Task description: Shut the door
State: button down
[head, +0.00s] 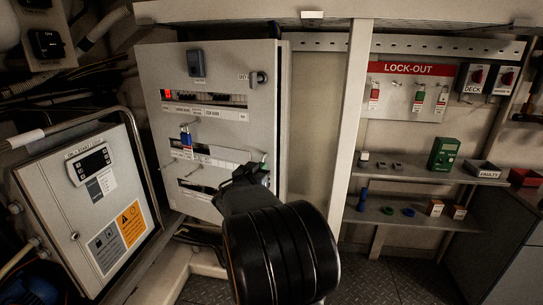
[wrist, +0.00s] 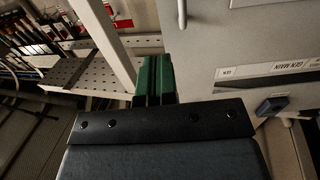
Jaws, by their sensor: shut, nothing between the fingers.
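A grey electrical panel front (head: 225,140), with breaker rows and a key-type latch (head: 259,78) at its upper right, stands mid-left in the head view. It also shows at the right of the wrist view (wrist: 265,38), with a "GEN MAIN" label. A narrow strip shows along its right edge; I cannot tell whether it stands ajar. My gripper (head: 264,168) is in front of its lower right part, by its right edge. Its green fingers (wrist: 153,78) are together and empty. Contact with the panel is unclear. My arm hides the panel's lower right corner.
A pale post (head: 351,120) rises right of the panel. Shelves (head: 430,172) with small items and a lock-out board (head: 405,92) are at the right.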

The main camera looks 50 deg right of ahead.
aim_at(274, 155)
jog(key=p+x, duration=0.2)
jog(key=x, duration=0.6)
jog(key=shift+d, duration=0.2)
